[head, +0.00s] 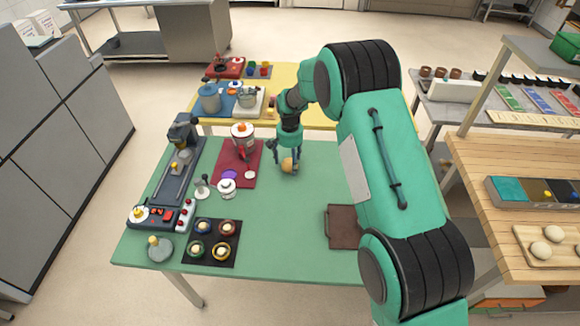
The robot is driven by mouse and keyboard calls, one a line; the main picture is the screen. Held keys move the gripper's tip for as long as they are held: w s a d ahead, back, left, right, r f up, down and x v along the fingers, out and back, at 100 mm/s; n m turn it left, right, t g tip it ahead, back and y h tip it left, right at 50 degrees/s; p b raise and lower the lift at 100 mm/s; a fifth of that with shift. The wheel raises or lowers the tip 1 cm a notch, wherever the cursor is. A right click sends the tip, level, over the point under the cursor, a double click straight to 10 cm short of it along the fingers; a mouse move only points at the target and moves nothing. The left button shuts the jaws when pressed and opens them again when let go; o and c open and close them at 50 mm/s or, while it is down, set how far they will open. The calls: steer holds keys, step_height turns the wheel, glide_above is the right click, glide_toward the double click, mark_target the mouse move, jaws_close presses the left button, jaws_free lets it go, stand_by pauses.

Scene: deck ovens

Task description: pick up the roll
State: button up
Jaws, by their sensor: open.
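The roll (287,164) is a small round golden-brown piece on the green table. My gripper (288,168) reaches down over it from above, with its dark fingers around the roll's sides. The gripper is open. The fingers hide part of the roll, and I cannot tell whether they touch it.
Left of the gripper, a red mat (254,176) holds a red-and-white device (242,134). A dark tray (227,227) with several small bowls lies at the front left. A brown board (343,227) lies to the right, partly behind my arm. The middle of the green table (285,220) is clear.

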mark_target(290, 161)
stand_by(0.4)
steer(key=c, duration=1.1)
steer(key=shift+c, duration=0.2)
steer(key=shift+r, duration=0.8)
step_height(290, 161, up, 2)
steer(key=shift+r+p, duration=0.25)
steer(key=shift+p, duration=0.3)
steer(key=s+d, duration=0.1)
steer(key=s, duration=0.4)
steer(key=s+d+p, duration=0.1)
steer(key=s+d, duration=0.1)
steer(key=s, duration=0.3)
steer(key=s+d+r, duration=0.1)
steer(key=s+d, duration=0.1)
steer(key=s, duration=0.3)
steer(key=shift+s+p, duration=0.1)
steer(key=shift+p, duration=0.25)
